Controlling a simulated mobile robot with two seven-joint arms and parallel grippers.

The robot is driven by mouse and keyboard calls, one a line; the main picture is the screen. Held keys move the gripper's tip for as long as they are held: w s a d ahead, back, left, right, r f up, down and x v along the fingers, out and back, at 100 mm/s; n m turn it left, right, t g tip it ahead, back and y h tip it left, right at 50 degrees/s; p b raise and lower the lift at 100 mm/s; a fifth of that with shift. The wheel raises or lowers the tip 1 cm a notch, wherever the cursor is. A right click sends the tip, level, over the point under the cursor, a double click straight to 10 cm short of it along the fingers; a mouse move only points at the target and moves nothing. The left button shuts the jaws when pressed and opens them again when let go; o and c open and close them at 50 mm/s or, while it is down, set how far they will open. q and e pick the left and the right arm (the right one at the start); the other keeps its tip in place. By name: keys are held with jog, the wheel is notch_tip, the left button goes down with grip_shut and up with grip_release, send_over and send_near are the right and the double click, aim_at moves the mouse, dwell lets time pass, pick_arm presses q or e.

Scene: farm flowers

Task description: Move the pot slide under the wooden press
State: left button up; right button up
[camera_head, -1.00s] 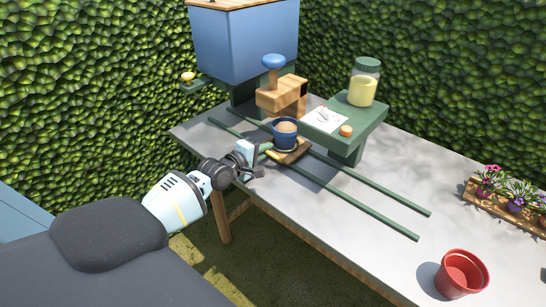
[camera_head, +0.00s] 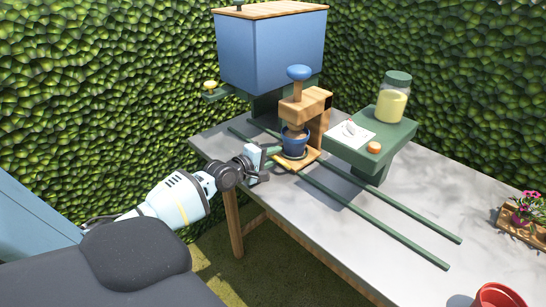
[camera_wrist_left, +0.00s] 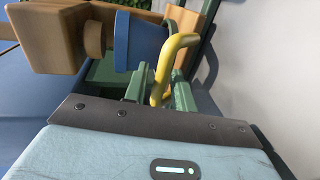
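The dark blue pot (camera_head: 294,147) stands upright, filled with brown soil, on the wooden pot slide (camera_head: 307,161) across the green rails. The wooden press (camera_head: 307,100) has a blue knob (camera_head: 299,72); its plunger is directly above the pot, at or just inside the rim. In the left wrist view the pot (camera_wrist_left: 138,40) is beside the wooden plunger. My left gripper (camera_head: 270,160) is at the slide's near left side. In the wrist view its green fingers (camera_wrist_left: 160,95) are closed around the slide's yellow handle (camera_wrist_left: 172,55). My right gripper is out of view.
Green rails (camera_head: 400,228) run along the grey table (camera_head: 440,200). A green stand (camera_head: 385,150) right of the press holds a jar (camera_head: 393,100), a paper and an orange knob. A blue bin (camera_head: 270,50) stands behind. A red pot (camera_head: 497,297) and flowers (camera_head: 525,208) are at right.

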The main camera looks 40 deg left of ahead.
pick_arm(q)
jog(key=shift+s, duration=0.1)
